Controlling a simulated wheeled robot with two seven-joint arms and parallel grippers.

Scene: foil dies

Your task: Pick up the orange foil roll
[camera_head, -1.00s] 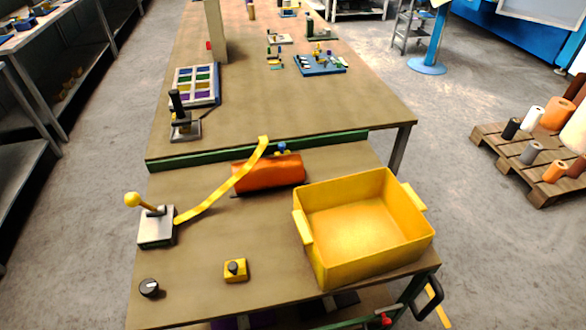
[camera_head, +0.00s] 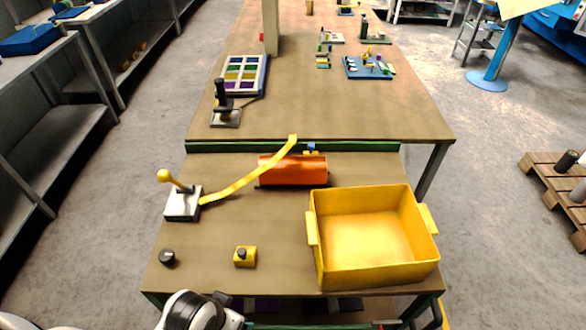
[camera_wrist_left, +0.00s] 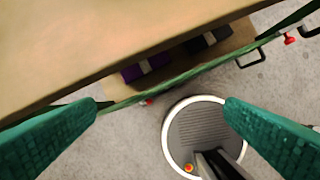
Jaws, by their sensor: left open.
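An orange roll (camera_head: 292,171) lies on its side across the back part of the near table, left of and behind the yellow bin. A yellow strip (camera_head: 240,186) passes over its left part. The wrist view does not show the roll. My left gripper (camera_wrist_left: 164,104) is open and empty, its two green fingers wide apart over the floor by the table's edge. In the head view a white part of my arm shows at the bottom edge, well in front of the roll. My right gripper is not in view.
An open, empty yellow bin (camera_head: 318,278) stands at the table's right. A lever box (camera_head: 183,205), a black knob (camera_head: 167,257) and a yellow button box (camera_head: 245,257) stand at left and front. Purple and dark items (camera_wrist_left: 145,68) lie on a shelf below the tabletop.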

